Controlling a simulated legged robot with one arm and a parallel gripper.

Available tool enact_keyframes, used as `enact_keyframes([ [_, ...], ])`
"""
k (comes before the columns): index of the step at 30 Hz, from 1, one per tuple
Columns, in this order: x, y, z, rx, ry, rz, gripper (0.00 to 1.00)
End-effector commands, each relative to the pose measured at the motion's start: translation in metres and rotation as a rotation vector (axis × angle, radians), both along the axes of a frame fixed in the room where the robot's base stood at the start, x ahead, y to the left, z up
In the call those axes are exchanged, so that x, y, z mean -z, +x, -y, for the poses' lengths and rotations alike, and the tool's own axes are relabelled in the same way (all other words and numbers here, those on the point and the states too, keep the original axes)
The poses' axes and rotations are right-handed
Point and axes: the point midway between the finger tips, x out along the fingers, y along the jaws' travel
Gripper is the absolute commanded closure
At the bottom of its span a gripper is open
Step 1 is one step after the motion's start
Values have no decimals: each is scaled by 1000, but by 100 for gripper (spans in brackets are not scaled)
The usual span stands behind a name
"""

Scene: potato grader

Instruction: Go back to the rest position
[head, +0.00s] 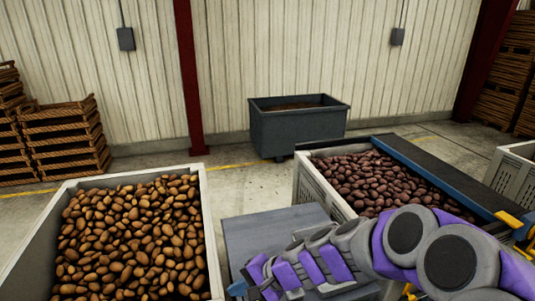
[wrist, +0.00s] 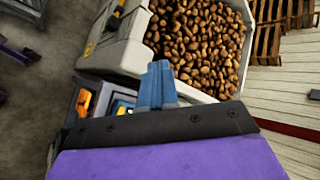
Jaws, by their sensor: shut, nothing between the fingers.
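My gripper (wrist: 157,82) shows in the wrist view as blue fingers close together, with nothing between them. In the head view my purple and grey arm reaches in from the lower right, and the blue tip of my gripper (head: 238,287) is at its left end. The tip is low over or beside a grey flat-topped surface (head: 270,232) between two crates. I cannot tell whether it touches anything.
A pale crate (head: 211,225) of brown potatoes stands left; its wall (wrist: 122,55) shows in the wrist view. Another crate (head: 310,190) of reddish potatoes stands right, beside a blue-edged conveyor (head: 430,180). A dark bin (head: 300,127) stands behind, with open floor before it.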

Motion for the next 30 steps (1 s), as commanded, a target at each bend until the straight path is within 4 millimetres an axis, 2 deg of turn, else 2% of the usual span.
enact_keyframes([
  [1,-11,-17,3,-59,-32,32,100],
  [3,-20,-43,10,-147,-83,59,100],
  [8,-28,-100,37,-317,-229,92,100],
  [14,-30,-167,93,-474,-451,78,100],
  [18,-32,-210,141,-537,-615,32,100],
  [21,-34,-236,171,-558,-711,-11,100],
  [24,-36,-255,192,-566,-777,-49,100],
  [30,-39,-269,209,-566,-830,-78,100],
])
